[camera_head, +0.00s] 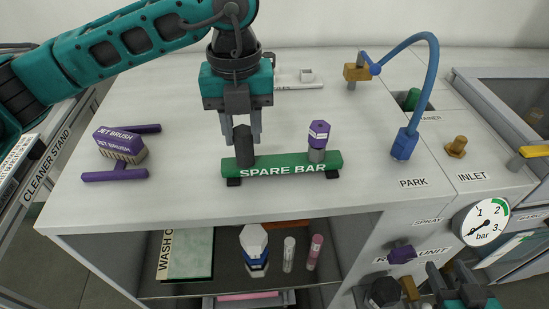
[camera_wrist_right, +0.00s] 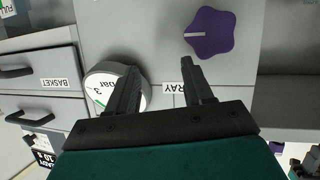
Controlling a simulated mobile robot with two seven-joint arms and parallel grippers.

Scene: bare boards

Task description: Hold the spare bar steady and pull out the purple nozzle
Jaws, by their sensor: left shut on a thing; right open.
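The green spare bar (camera_head: 287,165) lies on the bench top in the head view. A dark upright post (camera_head: 244,148) stands at its left end. The purple nozzle (camera_head: 319,133) stands upright in a grey holder at its right end. My left gripper (camera_head: 242,140) points down and is shut on the dark post, its fingers on either side. My right gripper (camera_head: 450,268) is low at the bottom right, in front of the bench and away from the bar. It is open and empty in the right wrist view (camera_wrist_right: 158,68).
A purple jet brush (camera_head: 120,145) lies left of the bar. A blue hose (camera_head: 432,80) with a blue end piece stands right of it. A pressure gauge (camera_head: 485,222) and a purple knob (camera_wrist_right: 210,34) are near my right gripper. The bench top between nozzle and hose is clear.

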